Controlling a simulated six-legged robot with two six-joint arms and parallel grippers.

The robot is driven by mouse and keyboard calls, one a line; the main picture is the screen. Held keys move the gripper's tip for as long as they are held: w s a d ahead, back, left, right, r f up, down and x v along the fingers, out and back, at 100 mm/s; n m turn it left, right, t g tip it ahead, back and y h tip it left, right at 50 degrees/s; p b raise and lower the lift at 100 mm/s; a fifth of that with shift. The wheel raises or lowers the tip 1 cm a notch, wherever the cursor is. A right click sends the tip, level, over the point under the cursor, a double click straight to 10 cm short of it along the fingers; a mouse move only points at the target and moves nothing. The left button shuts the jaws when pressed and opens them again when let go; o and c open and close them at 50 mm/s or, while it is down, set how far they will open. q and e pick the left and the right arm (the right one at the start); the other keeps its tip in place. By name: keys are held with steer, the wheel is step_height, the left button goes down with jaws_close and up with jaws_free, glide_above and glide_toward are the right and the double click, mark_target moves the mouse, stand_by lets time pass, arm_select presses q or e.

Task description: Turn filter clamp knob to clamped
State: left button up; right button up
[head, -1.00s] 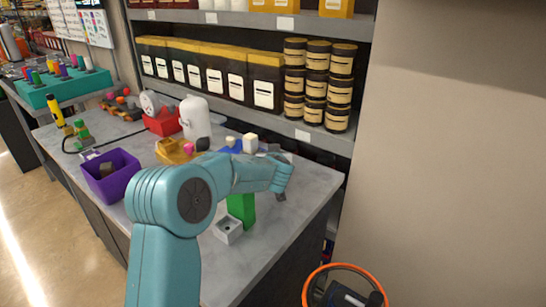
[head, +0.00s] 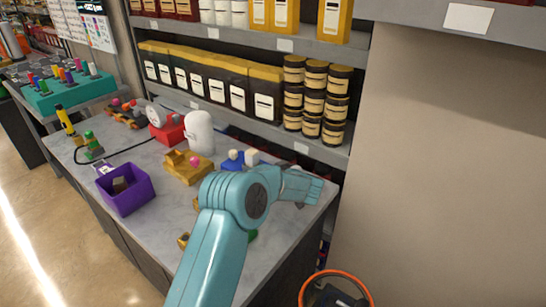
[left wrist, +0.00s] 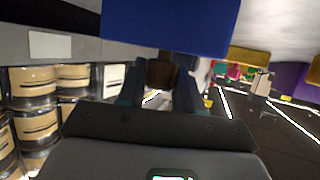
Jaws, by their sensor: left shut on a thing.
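My left gripper (left wrist: 160,92) shows in the left wrist view with its fingers closed on a small brown knob-like part (left wrist: 161,72). This part sits directly against a large blue body (left wrist: 170,25) that fills the top of that view. Whether the knob is turned to clamped cannot be told. In the head view, my teal left arm reaches over the right part of the bench and hides the fingers and the knob. A small blue piece (head: 233,164) with pale tops shows just behind the arm. My right gripper is not in view.
The grey bench (head: 150,225) also holds a purple bin (head: 125,190), a yellow block part (head: 188,168), a white tank (head: 199,133) and a red unit (head: 167,130). Shelves with dark jars (head: 318,98) stand behind. The bench front left is clear.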

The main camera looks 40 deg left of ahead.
arm_select(q)
steer(key=shift+r+n+g+p, duration=0.1)
steer(key=shift+n+g+p, duration=0.6)
steer(key=shift+n+g, duration=0.3)
steer(key=shift+f+n+g+y, duration=0.2)
steer(key=shift+n+g+y, duration=0.1)
steer(key=shift+n+g, duration=1)
steer(key=shift+g, duration=0.4)
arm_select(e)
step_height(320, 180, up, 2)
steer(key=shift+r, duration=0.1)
arm_select(q)
steer(key=shift+r+n+g+b, duration=0.1)
steer(key=shift+n+g+b, duration=0.2)
steer(key=shift+b, duration=0.05)
steer(key=o, duration=1)
steer(key=b+v, duration=0.1)
steer(key=v, duration=1.5)
steer(key=shift+d+r, duration=0.1)
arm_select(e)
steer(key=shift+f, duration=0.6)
